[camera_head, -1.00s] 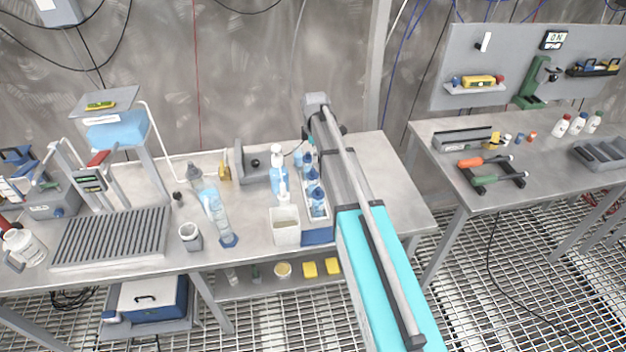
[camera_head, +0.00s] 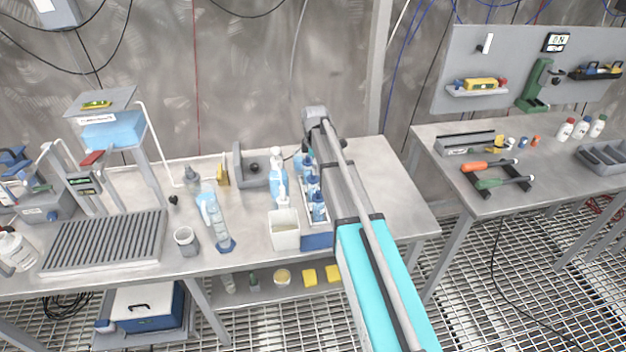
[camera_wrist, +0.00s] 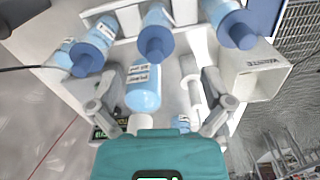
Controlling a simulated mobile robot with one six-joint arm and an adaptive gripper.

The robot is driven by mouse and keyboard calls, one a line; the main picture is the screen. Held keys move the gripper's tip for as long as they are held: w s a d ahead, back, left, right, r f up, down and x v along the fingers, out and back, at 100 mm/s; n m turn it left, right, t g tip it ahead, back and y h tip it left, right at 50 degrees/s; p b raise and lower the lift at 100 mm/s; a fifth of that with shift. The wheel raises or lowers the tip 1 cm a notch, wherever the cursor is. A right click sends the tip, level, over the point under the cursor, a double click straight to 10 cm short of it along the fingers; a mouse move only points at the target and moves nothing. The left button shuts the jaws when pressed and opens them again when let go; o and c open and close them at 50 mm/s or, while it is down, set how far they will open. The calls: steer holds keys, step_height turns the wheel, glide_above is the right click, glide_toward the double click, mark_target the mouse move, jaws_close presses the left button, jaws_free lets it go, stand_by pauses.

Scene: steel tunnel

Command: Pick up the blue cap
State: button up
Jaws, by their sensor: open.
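Several pale-blue bottles with darker blue caps stand in a white rack on the left bench. In the wrist view, one blue cap (camera_wrist: 155,43) is top centre, another blue cap (camera_wrist: 86,62) is to its left, and a third blue cap (camera_wrist: 240,33) is to its right. A small separate blue cap (camera_head: 523,142) lies on the right bench among small white and orange pieces. I cannot tell which cap is meant. My gripper (camera_wrist: 157,95) is open over the rack, its fingers apart with nothing clearly between them. My arm hides it in the head view.
A white bin (camera_wrist: 255,72) labelled WASTE is beside the rack. A wash bottle (camera_head: 280,185) and a clear cylinder (camera_head: 218,225) stand to the left. A gap separates the benches. The left bench's right end (camera_head: 400,200) is clear.

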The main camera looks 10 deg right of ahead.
mark_target(313, 179)
steer(key=shift+f, duration=0.1)
steer(key=f+b, duration=0.3)
steer(key=shift+w+a+f+b, duration=0.25)
steer(key=shift+w+b, duration=0.05)
steer(key=shift+w, duration=0.05)
steer(key=shift+f+b, duration=0.8)
steer(key=shift+s+r, duration=0.15)
steer(key=c, duration=1)
steer(key=shift+o, duration=0.2)
